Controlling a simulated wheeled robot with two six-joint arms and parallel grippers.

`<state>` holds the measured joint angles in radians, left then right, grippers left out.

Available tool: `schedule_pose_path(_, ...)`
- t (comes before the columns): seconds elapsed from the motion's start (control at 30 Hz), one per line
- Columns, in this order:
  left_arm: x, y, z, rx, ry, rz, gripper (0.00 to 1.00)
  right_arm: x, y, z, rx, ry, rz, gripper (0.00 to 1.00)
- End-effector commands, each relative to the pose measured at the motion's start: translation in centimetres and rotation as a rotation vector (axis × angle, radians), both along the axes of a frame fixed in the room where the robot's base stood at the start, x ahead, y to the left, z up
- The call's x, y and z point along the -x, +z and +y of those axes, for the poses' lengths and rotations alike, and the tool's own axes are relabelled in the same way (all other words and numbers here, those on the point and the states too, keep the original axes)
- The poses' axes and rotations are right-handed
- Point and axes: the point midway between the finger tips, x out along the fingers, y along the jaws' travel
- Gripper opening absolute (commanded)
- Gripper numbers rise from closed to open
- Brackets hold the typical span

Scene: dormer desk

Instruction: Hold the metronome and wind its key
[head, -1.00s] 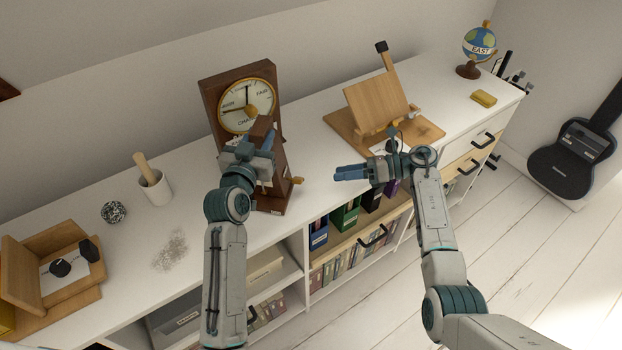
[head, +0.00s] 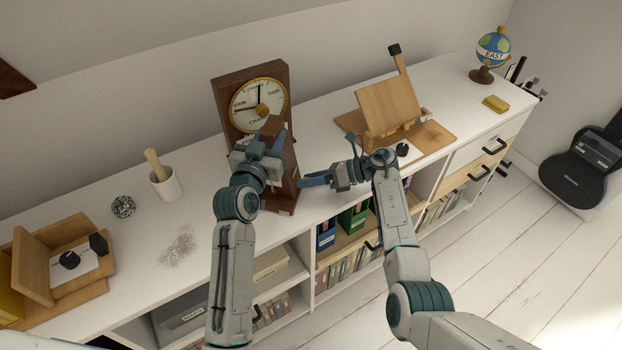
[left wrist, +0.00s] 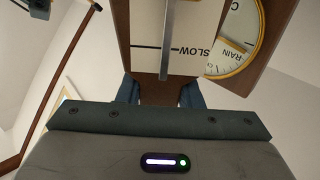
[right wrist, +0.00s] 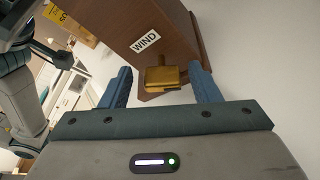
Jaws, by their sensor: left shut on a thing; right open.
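The brown wooden metronome (head: 286,185) stands upright on the white desk top, in front of the dial instrument. My left gripper (head: 266,146) is shut on its upper part. The left wrist view shows its white plate marked SLOW (left wrist: 190,48) and a metal rod (left wrist: 167,38). The brass winding key (right wrist: 162,76) sticks out of the metronome's side below a WIND label (right wrist: 145,41). My right gripper (right wrist: 162,88) is open, with one finger on either side of the key, apparently not touching it. In the head view the right fingers hide the key.
The wooden dial instrument (head: 225,92) stands close behind the metronome. A wooden stand (head: 388,103) is to the right, and a globe (head: 493,48) farther right.

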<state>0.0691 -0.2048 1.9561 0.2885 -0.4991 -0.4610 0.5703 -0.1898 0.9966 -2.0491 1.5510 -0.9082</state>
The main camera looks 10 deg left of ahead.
Motion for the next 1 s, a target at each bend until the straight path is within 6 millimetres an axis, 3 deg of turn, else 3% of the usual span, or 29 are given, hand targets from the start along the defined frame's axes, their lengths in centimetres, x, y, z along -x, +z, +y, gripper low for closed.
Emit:
schedule_pose_path(0.03,0.08,-0.99,-0.11,-0.003,-0.004,0.02,0.0,0.0,-0.11,0.1,0.0,0.0,0.0,0.56)
schedule_pose_path(0.27,0.08,-0.99,-0.11,-0.003,-0.004,0.02,0.0,0.0,-0.13,0.12,0.0,0.0,0.0,0.54)
schedule_pose_path(0.4,0.08,-0.99,-0.1,-0.003,-0.004,0.02,0.0,0.0,-0.11,0.11,-0.001,-0.001,0.0,0.27)
schedule_pose_path(0.5,0.08,-0.99,-0.1,-0.003,-0.004,0.02,0.0,0.02,-0.09,0.12,-0.001,0.0,0.0,0.12)
schedule_pose_path(1.0,0.05,-0.92,-0.05,-0.006,-0.002,0.018,0.0,0.03,-0.12,0.16,-0.022,0.005,0.125,0.12)
